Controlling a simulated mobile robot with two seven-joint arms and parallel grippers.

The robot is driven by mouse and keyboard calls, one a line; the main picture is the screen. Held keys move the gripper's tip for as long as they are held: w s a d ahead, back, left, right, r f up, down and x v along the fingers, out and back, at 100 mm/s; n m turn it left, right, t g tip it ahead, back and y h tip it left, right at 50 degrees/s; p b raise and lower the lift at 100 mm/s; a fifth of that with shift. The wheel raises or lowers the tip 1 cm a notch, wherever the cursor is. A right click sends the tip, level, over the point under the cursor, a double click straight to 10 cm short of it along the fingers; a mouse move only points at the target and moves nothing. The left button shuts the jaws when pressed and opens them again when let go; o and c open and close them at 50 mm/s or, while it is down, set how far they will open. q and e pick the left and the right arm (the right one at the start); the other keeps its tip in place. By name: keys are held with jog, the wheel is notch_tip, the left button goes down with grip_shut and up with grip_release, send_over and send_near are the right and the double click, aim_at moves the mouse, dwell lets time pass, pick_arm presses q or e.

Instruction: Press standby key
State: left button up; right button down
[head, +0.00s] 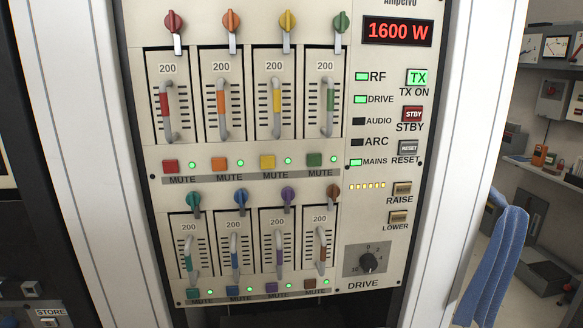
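The standby key (413,115) is a small dark red square button marked STBY, on the right side of the transmitter panel (345,218). It sits below the green lit TX ON key (417,77) and above the grey RESET key (408,147). The red display (397,31) above reads 1600 W. The RF, DRIVE and MAINS lamps glow green; the AUDIO and ARC lamps are dark. Neither of my grippers shows in the head view.
Left of the keys are two rows of coloured sliders, knobs and MUTE buttons (267,162). RAISE (402,188) and LOWER (398,217) keys and a DRIVE knob (368,262) sit below. A blue cloth (497,262) hangs at right. The panel's front is unobstructed.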

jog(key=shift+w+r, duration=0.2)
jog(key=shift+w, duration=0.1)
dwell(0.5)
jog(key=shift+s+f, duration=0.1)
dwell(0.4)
